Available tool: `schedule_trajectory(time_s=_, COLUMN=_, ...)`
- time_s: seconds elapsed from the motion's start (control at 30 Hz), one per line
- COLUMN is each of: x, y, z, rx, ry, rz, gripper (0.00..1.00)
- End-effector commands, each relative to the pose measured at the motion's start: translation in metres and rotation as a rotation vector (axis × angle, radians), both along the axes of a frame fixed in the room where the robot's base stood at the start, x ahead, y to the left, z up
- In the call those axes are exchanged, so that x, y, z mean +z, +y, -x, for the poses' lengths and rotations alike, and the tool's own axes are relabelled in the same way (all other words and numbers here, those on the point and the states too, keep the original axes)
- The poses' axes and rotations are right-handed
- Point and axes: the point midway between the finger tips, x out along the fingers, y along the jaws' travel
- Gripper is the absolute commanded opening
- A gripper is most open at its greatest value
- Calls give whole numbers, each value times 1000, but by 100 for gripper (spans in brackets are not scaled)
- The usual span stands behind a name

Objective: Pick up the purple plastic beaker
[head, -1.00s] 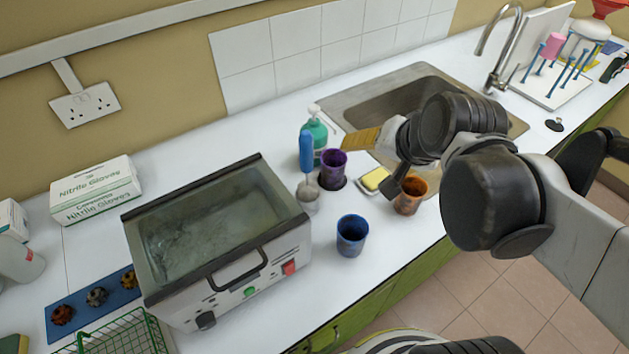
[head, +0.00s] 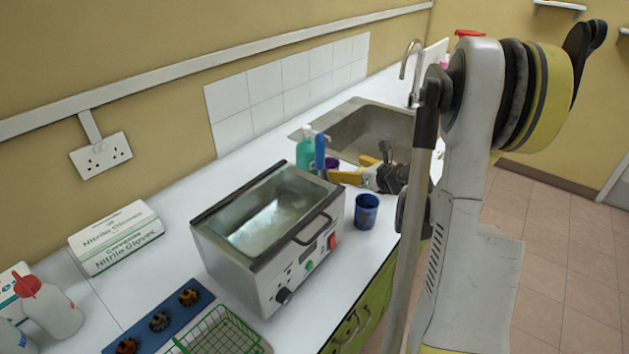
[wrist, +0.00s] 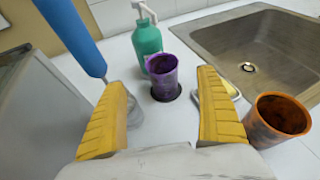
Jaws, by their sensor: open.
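The purple plastic beaker (wrist: 163,78) stands upright on the white counter, on a dark round patch. In the wrist view it is between and beyond the two yellow fingers of my gripper (wrist: 163,115), which are open and empty. In the head view the beaker (head: 332,164) is mostly hidden, with only its upper part showing behind the yellow fingertip. My gripper (head: 352,176) is low over the counter there, reaching in from the right, and part of it is hidden by my arm.
A green pump bottle (wrist: 147,42) stands just behind the beaker. A blue-handled brush (wrist: 75,35) is at the left, near the water bath (head: 270,225). An orange beaker (wrist: 277,120) is at the right, near the sink (wrist: 255,50). A blue beaker (head: 366,211) stands nearer the front edge.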

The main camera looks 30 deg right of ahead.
Motion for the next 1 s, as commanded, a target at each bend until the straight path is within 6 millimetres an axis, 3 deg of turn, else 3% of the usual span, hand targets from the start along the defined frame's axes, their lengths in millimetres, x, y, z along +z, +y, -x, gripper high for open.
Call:
schedule_trajectory(time_s=0.3, x=-20, y=1, z=-43, rx=2, ry=0, rz=-1, gripper=85)
schedule_trajectory(time_s=0.53, x=-31, y=0, z=-61, rx=3, ry=1, rz=1, gripper=85)
schedule_trajectory(time_s=0.73, x=-47, y=-1, z=-89, rx=4, ry=0, rz=1, gripper=85)
schedule_trajectory(time_s=1.0, x=-47, y=-1, z=-95, rx=1, ry=1, rz=1, gripper=85)
